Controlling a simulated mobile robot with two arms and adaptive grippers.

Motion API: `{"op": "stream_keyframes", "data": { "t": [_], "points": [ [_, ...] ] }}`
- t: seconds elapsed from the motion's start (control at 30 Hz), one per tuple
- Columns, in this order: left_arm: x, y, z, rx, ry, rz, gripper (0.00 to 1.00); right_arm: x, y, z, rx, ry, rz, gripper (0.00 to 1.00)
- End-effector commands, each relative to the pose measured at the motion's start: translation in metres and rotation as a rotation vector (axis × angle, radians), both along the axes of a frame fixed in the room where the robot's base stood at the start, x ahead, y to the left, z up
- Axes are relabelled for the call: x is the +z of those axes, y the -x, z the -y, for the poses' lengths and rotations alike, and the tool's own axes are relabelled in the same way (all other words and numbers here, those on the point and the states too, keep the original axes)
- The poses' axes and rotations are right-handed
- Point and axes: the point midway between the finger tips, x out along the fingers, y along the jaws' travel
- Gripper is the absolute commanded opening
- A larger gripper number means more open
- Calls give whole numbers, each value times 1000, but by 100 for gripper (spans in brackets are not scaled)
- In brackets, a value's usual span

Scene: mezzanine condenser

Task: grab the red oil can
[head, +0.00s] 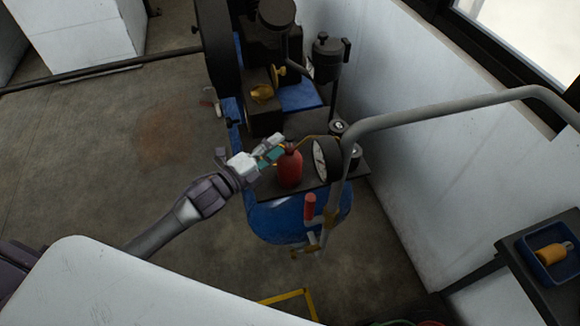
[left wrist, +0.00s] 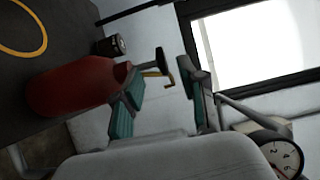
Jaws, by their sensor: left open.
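The red oil can (head: 289,170) stands upright on the dark plate (head: 310,188) on top of the blue compressor tank. In the left wrist view the red can (left wrist: 72,87) appears on its side at the left, its top end close to one teal finger pad. My left gripper (head: 270,152) is open, just left of the can's upper part in the head view. In the left wrist view the gap between its fingers (left wrist: 168,105) has no can body in it. I cannot tell whether a finger touches the can. My right gripper is not in view.
A round gauge (head: 321,158) stands close to the can's right. A grey tube handle (head: 440,106) with a red lever (head: 310,206) arches in front. Black machinery with a brass fitting (head: 262,92) is behind. A blue tray (head: 552,254) is at the right.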

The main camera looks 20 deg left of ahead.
Motion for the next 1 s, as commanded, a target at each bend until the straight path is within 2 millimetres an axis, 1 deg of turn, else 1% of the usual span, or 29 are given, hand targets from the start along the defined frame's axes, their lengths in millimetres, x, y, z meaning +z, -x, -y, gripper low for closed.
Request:
{"op": "stream_keyframes", "data": {
  "t": [0.13,0.3,0.4,0.5,0.7,0.93,0.97,1.0],
  "points": [
    [2,-11,6,0,1,0,42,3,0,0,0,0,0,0],
    [4,-34,18,1,1,0,42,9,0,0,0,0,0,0],
    [3,-44,24,0,2,-1,42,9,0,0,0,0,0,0],
    [2,-48,26,1,0,-2,42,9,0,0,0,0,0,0],
    [2,-48,26,0,0,-2,42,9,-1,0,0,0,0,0],
    [1,-47,26,0,0,-2,3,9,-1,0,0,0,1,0],
    [1,-47,26,0,0,-2,0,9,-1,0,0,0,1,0],
    [1,-47,26,0,0,-2,0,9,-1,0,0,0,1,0]
  ]
}}
